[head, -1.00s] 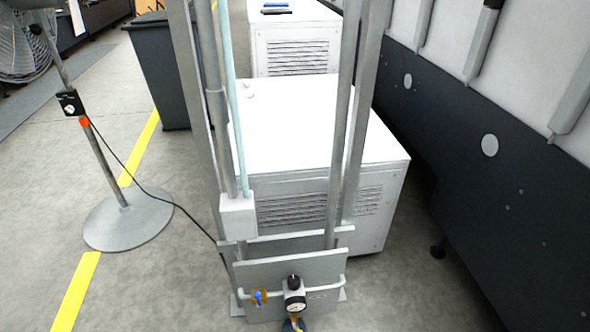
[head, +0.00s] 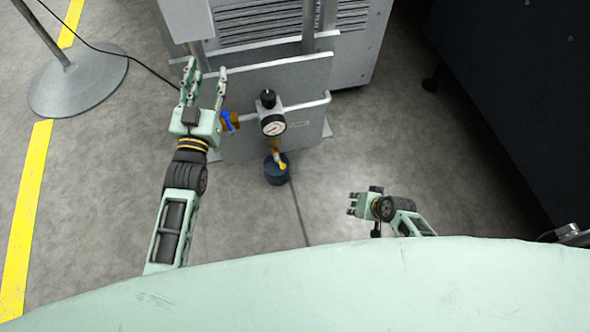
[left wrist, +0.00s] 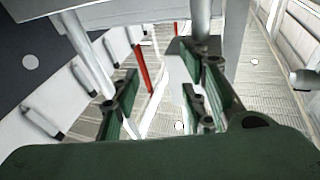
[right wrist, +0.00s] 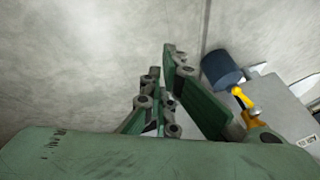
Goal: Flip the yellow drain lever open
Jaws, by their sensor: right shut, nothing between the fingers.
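The small yellow drain lever (head: 281,162) sits at the bottom of the brass-coloured filter bowl below the gauge regulator (head: 272,122). Just under it is a dark blue cup (head: 276,176). In the right wrist view the yellow lever (right wrist: 241,98) shows right of my fingers, next to the blue cup (right wrist: 221,68). My right gripper (head: 352,203) is shut and empty, right of the lever and apart from it. My left gripper (head: 206,80) is open and empty, left of the regulator, in front of the panel. The left wrist view does not show the lever.
The regulator hangs on a grey panel (head: 290,82) with a blue-handled valve (head: 227,119) close to my left gripper. A white cabinet (head: 350,62) stands behind, a round stand base (head: 78,82) at left, and a dark machine at right.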

